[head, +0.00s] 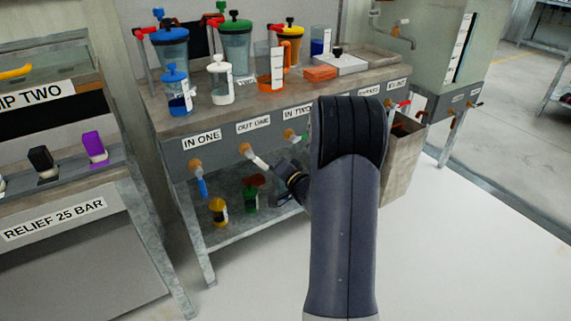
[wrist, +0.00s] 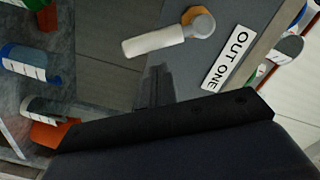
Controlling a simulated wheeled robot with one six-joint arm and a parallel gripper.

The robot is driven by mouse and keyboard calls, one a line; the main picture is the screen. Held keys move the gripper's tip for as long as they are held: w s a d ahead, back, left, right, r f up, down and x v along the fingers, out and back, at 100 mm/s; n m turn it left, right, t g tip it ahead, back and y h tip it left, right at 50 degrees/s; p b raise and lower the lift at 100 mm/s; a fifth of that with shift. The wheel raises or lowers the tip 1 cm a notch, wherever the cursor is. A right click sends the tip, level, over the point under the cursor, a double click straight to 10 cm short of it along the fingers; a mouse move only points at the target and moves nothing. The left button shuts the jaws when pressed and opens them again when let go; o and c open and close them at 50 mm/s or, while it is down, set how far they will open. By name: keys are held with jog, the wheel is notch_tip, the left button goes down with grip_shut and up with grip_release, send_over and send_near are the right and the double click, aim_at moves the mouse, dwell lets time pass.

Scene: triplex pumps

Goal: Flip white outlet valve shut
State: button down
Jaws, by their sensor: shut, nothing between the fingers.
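The white outlet valve lever (head: 257,160) sits under the OUT ONE label (head: 253,125) on the bench front. It slants down and to the right from its brass-coloured pivot (head: 245,148). In the wrist view the white lever (wrist: 154,42) runs left from its pivot (wrist: 197,21), beside the OUT ONE label (wrist: 228,58). My gripper (head: 277,168) is shut and empty, close to the lever's free end. In the wrist view my gripper's dark fingers (wrist: 155,82) are just below the lever in the picture; I cannot tell whether they touch it.
Another valve (head: 290,135) is to the right, under IN TWO. Bottles (head: 219,210) stand on the shelf below. A grey bin (head: 403,165) stands right of my arm.

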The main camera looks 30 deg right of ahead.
aim_at(262, 167)
jog(key=shift+a+f, duration=0.3)
jog(key=shift+a, duration=0.15)
jog(key=shift+a+f+m+p, duration=0.25)
jog(key=shift+f+m+p, duration=0.05)
jog(key=shift+m, duration=0.5)
jog(key=m, duration=0.1)
jog(key=a+f+m+p, duration=0.1)
jog(key=m, duration=0.1)
jog(key=shift+a+f, duration=0.15)
jog(key=shift+a, duration=0.05)
jog(key=shift+a+f+m, duration=0.3)
jog(key=shift+a+m, duration=0.1)
jog(key=shift+m, duration=0.3)
jog(key=shift+a, duration=0.1)
